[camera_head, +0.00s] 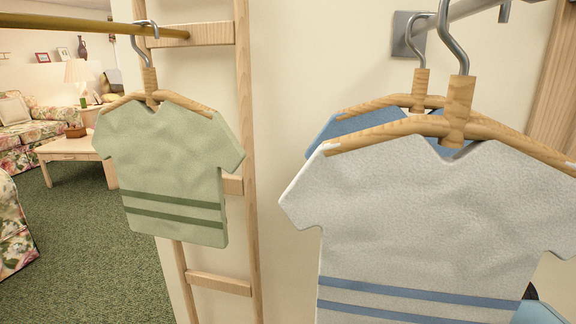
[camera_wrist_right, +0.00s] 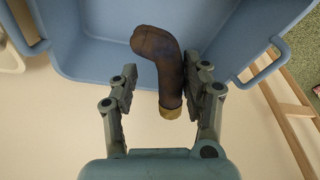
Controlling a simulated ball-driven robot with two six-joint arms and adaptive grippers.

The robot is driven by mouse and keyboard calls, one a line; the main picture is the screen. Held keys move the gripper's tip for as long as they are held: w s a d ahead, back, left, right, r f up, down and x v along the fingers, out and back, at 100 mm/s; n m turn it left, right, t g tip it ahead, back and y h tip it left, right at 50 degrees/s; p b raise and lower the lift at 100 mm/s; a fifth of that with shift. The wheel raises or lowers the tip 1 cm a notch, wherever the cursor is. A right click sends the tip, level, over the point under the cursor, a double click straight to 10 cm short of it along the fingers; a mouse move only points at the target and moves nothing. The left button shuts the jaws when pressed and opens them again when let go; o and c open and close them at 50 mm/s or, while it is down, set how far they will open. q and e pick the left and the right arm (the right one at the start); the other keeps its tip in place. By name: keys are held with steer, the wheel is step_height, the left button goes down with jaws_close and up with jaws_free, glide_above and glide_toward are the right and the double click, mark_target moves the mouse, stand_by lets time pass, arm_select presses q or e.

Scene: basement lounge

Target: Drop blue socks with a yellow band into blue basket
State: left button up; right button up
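In the right wrist view, a dark sock (camera_wrist_right: 170,72) with a yellowish band (camera_wrist_right: 170,112) lies across the space between the fingers of my right gripper (camera_wrist_right: 165,80). It looks purplish brown in this light. The fingers are apart. A clear gap shows between the sock and the left finger, while the right finger is close beside it; I cannot tell if they touch. The blue basket (camera_wrist_right: 100,62) is behind the sock, its toe end over the basket's inside and its band end past the rim. My left gripper is not in view.
In the head view, a grey shirt (camera_head: 420,220) with blue stripes hangs close in front, with a blue shirt (camera_head: 345,124) behind it. A green shirt (camera_head: 165,160) hangs at left before a wooden ladder (camera_head: 246,120). A table and sofas stand far left.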

steer(key=o, duration=0.5)
steer(key=shift+r, duration=0.15)
steer(key=v, duration=1.1)
steer(key=shift+s+r, duration=0.2)
steer(key=shift+r, duration=0.15)
